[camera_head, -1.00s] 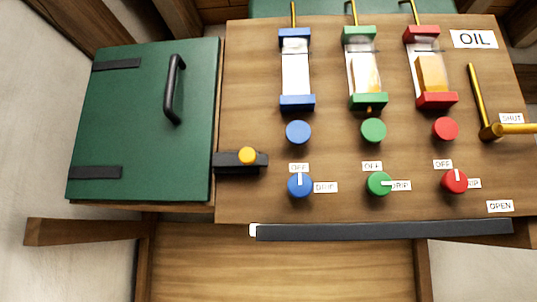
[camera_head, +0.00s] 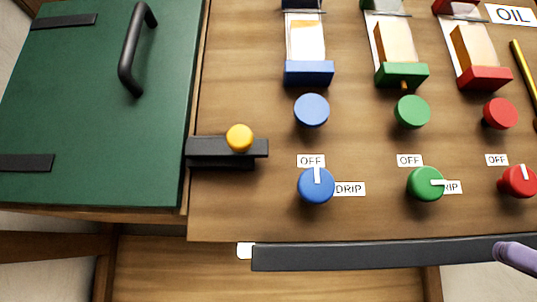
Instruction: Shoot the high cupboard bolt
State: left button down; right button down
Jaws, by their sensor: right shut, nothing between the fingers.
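The green cupboard door (camera_head: 85,105) is at the left, lying flush in its frame, with a black handle (camera_head: 130,55) near its upper right. The bolt is a dark bar (camera_head: 205,147) with a yellow knob (camera_head: 239,138), mounted on the wooden board just right of the door. Its left end is at the door's right edge; I cannot tell whether it overlaps the door. My left gripper is not in view.
Blue (camera_head: 316,185), green (camera_head: 426,183) and red (camera_head: 519,181) dials sit right of the bolt, with round buttons and oil holders above. A dark rail (camera_head: 370,256) runs along the board's lower edge. The board around the knob is clear.

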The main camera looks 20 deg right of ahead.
aim_at(250, 143)
jog(key=p+x, duration=1.1)
jog(key=x, duration=1.2)
jog(key=shift+a+r, duration=0.1)
jog(key=shift+r, duration=0.1)
jog(key=shift+w+a, duration=0.15)
jog(key=shift+a, duration=0.25)
